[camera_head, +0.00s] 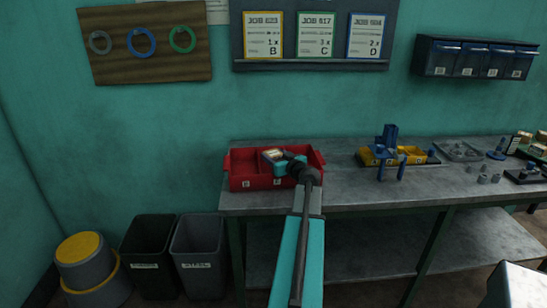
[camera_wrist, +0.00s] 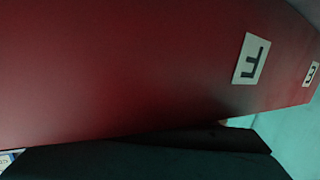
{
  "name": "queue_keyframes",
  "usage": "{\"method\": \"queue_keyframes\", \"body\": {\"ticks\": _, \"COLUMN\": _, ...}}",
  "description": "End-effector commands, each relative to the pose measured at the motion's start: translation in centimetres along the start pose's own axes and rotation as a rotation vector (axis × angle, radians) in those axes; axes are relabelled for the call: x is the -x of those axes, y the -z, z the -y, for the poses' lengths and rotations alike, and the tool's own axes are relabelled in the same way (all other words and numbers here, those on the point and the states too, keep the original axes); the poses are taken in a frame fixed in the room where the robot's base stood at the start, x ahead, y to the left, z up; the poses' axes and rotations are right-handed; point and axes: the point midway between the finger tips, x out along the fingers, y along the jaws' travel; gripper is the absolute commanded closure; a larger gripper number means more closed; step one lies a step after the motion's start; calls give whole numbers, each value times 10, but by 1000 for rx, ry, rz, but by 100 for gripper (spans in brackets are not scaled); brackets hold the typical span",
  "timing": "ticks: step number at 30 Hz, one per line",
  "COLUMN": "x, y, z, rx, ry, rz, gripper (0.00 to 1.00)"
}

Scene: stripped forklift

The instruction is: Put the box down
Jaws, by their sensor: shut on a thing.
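My gripper (camera_head: 284,161) reaches over the front part of a red tray (camera_head: 245,165) at the left end of the workbench. A small box (camera_head: 271,155) with a pale top shows at its tip, over the tray; my gripper is shut on it. I cannot tell whether the box touches the tray floor. In the wrist view the red tray (camera_wrist: 120,70) fills most of the picture, with white letter labels to the right. My dark gripper (camera_wrist: 150,155) runs along the bottom edge; the box is mostly hidden there.
Right of the tray the grey bench top (camera_head: 335,172) is clear up to a yellow tray (camera_head: 371,158) with blue parts. Several small metal parts lie farther right. Two bins (camera_head: 198,255) and a yellow-topped stool (camera_head: 80,247) stand on the floor at left.

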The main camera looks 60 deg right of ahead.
Motion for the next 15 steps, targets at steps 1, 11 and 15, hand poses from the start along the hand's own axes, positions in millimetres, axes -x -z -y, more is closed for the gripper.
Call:
{"method": "queue_keyframes", "body": {"ticks": 1, "x": 0, "y": -1, "z": 0, "rx": 0, "ry": 0, "rz": -1, "gripper": 77}}
{"method": "queue_keyframes", "body": {"ticks": 11, "x": 0, "y": -2, "z": 0, "rx": 0, "ry": 0, "rz": -1, "gripper": 77}}
{"method": "queue_keyframes", "body": {"ticks": 15, "x": 0, "y": -3, "z": 0, "rx": 0, "ry": 0, "rz": 0, "gripper": 32}}
